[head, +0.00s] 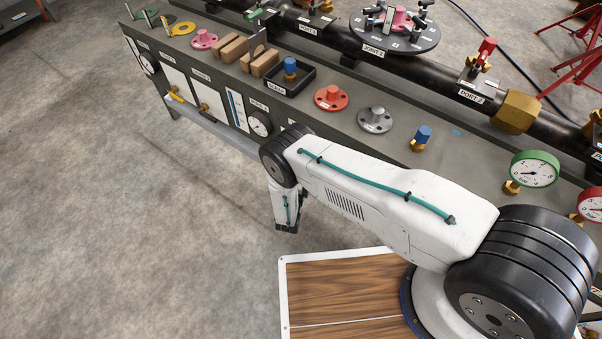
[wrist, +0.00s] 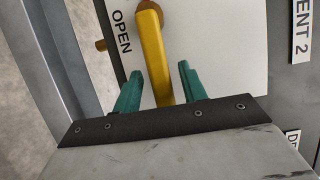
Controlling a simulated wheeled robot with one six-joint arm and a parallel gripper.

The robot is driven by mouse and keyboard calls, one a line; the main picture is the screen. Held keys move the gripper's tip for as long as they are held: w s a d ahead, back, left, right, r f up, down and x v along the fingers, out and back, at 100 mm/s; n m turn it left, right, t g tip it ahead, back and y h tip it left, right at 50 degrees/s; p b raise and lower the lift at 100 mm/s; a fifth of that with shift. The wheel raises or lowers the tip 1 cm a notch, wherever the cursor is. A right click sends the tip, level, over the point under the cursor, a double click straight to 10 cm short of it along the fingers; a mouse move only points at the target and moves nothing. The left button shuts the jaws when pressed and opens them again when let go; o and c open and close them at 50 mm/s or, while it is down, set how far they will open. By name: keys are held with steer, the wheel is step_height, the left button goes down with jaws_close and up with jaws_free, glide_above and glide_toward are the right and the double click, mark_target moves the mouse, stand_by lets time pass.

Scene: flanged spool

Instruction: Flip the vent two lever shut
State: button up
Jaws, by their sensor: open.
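The vent two lever (wrist: 150,35) is a yellow bar in the wrist view, running from a reddish-orange part at the top edge down between my gripper's fingers. It stands over a white panel (wrist: 215,45), beside a printed OPEN mark (wrist: 122,32). A label partly reading "ENT 2" (wrist: 301,28) is at the right. My gripper (wrist: 161,70) is open, with one teal finger on each side of the lever and visible gaps between. The lever's lower end is hidden behind my gripper body. In the head view my gripper (head: 287,226) hangs in front of the bench; I cannot make out this lever there.
The bench (head: 345,135) carries a black tray (head: 290,88), a red flange (head: 331,98), a grey flange (head: 375,119) and gauges (head: 534,169). A black pipe runs behind. A brass stub (wrist: 101,45) shows left of the panel. The floor at left is clear.

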steer(key=v, duration=0.7)
steer(key=shift+s, duration=0.35)
